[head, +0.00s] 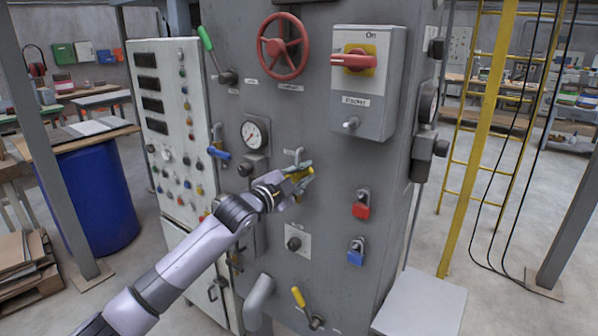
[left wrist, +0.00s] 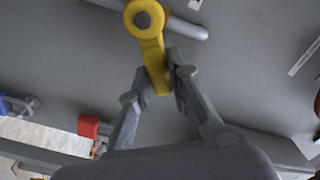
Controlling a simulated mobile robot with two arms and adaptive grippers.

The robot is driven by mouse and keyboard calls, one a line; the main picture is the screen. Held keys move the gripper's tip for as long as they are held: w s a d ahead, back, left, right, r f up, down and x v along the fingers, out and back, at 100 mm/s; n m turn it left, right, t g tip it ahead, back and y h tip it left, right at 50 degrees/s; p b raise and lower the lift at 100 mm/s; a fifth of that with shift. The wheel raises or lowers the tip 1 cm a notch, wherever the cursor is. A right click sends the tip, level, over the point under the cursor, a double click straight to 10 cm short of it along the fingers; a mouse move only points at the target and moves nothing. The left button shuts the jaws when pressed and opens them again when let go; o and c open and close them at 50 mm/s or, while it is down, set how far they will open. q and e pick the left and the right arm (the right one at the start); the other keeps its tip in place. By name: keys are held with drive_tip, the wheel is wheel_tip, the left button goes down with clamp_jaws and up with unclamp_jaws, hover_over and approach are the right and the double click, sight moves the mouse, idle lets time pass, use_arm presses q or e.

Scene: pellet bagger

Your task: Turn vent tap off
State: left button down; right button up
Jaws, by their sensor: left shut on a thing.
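The vent tap's yellow lever (head: 307,173) is on the front of the grey machine panel, right of the pressure gauge. My left gripper (head: 301,176) reaches it from the lower left and covers part of it. In the left wrist view the yellow lever (left wrist: 151,52) hangs from a round pivot in front of a grey pipe (left wrist: 185,27). The two fingers of my left gripper (left wrist: 163,80) close on the lever's free end, one on each side. The lever lies at a slant to the pipe in that view. My right gripper is not in view.
A pressure gauge (head: 255,134) and a blue-handled tap (head: 219,153) are to the left. A red padlock (head: 361,210) and a blue padlock (head: 356,256) hang at the lower right. Another yellow lever (head: 298,297) sits below. A grey box (head: 420,303) stands at the right.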

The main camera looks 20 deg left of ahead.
use_arm(q)
drive_tip(key=shift+s+d+f+m+p, duration=0.15)
drive_tip(key=shift+f+m, duration=0.4)
drive_tip(key=shift+m, duration=0.55)
drive_tip(key=shift+w+d+f+m+p, duration=0.15)
drive_tip(key=shift+f+m, duration=0.35)
drive_tip(key=shift+m, duration=0.6)
drive_tip(key=shift+s+d+f+m+p, duration=0.15)
drive_tip(key=shift+f+m, duration=0.4)
drive_tip(key=shift+m, duration=0.55)
drive_tip(key=shift+f, duration=0.1)
drive_tip(key=c, duration=1.5)
unclamp_jaws()
drive_tip(key=v, duration=1.2)
